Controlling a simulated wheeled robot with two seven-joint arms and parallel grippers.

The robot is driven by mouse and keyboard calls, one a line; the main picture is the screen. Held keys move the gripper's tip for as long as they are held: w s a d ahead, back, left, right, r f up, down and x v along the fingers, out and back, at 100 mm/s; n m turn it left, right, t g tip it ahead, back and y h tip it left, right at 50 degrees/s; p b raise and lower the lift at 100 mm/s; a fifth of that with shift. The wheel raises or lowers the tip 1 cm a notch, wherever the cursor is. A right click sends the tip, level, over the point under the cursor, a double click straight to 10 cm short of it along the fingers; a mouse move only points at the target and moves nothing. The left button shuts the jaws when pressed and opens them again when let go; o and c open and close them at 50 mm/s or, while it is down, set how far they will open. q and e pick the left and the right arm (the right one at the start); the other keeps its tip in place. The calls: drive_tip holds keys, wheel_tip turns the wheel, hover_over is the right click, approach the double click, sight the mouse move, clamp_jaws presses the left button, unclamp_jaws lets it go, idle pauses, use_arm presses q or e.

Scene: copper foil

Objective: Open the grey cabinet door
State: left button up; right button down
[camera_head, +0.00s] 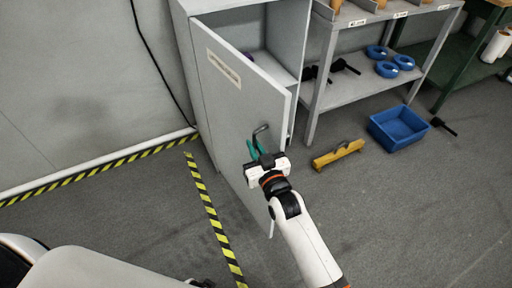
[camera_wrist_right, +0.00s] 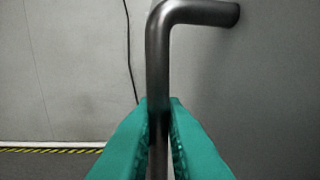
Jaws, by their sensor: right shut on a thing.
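The grey cabinet (camera_head: 275,50) stands at the top centre of the head view. Its door (camera_head: 228,105) is swung partly open, and part of a shelf and the inside show behind it. A dark metal bar handle (camera_head: 261,131) is on the door's face. My right gripper (camera_head: 256,149), with green fingers, is at the handle. In the right wrist view the fingers lie on both sides of the handle's upright bar (camera_wrist_right: 158,60), shut on it below its bend. My left gripper is not in view.
A grey shelf unit (camera_head: 345,90) with blue rings stands right of the cabinet. A yellow tool (camera_head: 338,154) and a blue bin (camera_head: 398,127) are on the floor right of the door. Yellow-black tape (camera_head: 213,217) marks the floor at left.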

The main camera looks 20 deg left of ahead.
drive_tip(key=shift+r, duration=0.3)
drive_tip(key=c, duration=1.8)
unclamp_jaws()
drive_tip(key=shift+a, duration=0.1)
drive_tip(key=shift+c, duration=0.2)
drive_tip(key=shift+w+f, duration=0.1)
drive_tip(key=shift+f, duration=0.05)
